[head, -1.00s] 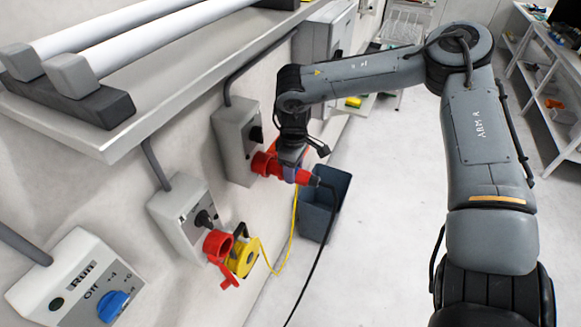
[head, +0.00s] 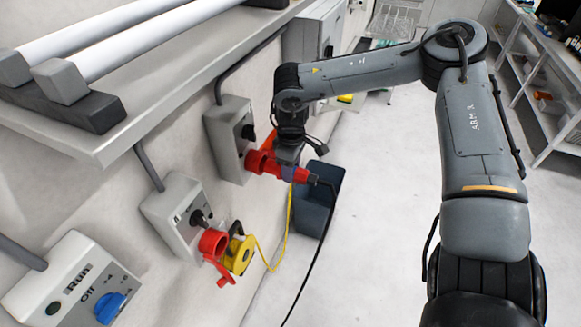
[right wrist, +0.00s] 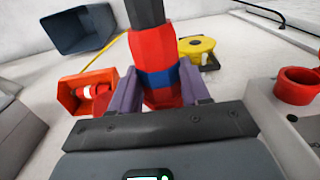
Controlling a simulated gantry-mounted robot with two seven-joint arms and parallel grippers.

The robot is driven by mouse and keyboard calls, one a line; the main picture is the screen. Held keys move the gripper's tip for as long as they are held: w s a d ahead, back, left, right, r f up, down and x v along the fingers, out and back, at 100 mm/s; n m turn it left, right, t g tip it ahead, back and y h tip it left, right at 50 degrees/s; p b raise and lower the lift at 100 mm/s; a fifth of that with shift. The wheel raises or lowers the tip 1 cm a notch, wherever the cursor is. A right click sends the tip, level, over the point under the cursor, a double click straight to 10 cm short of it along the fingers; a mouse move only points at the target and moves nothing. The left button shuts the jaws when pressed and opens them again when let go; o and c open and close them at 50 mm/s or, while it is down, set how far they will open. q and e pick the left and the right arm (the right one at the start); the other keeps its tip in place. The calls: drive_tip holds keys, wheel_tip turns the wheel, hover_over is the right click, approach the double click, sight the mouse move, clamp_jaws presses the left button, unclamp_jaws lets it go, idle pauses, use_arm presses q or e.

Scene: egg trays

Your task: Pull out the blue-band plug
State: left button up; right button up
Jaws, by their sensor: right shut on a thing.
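The blue-band plug is red with a blue band and a black cable end (right wrist: 160,70). In the head view its red back part (head: 302,174) points right, away from the wall, with a black cable hanging from it. My right gripper (head: 287,158) is shut around the plug; in the right wrist view its fingers (right wrist: 160,92) lie on both sides at the blue band. A red socket (head: 256,162) on a grey wall box (head: 228,140) is directly in line with the plug. The gripper hides whether they are joined. My left gripper is out of view.
A second grey box (head: 178,220) carries a red socket (head: 213,241) beside a yellow round thing (head: 239,254). A dark bin (head: 318,205) stands below the plug. An orange holder (right wrist: 75,88) contains a red and white thing. A shelf (head: 150,95) overhangs the wall boxes.

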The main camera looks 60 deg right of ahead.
sight(311, 176)
drive_tip(key=shift+s+d+r+p, duration=0.1)
drive_tip(key=shift+s+r+p, duration=0.1)
drive_tip(key=shift+s+p, duration=0.85)
drive_tip(key=shift+s, duration=0.35)
drive_tip(key=s+p, duration=0.2)
drive_tip(key=shift+d+p, duration=0.15)
drive_tip(key=shift+p, duration=0.15)
drive_tip(key=shift+s+f+p, duration=0.1)
drive_tip(key=shift+s+p, duration=0.3)
drive_tip(key=shift+p, duration=0.05)
drive_tip(key=shift+s, duration=0.1)
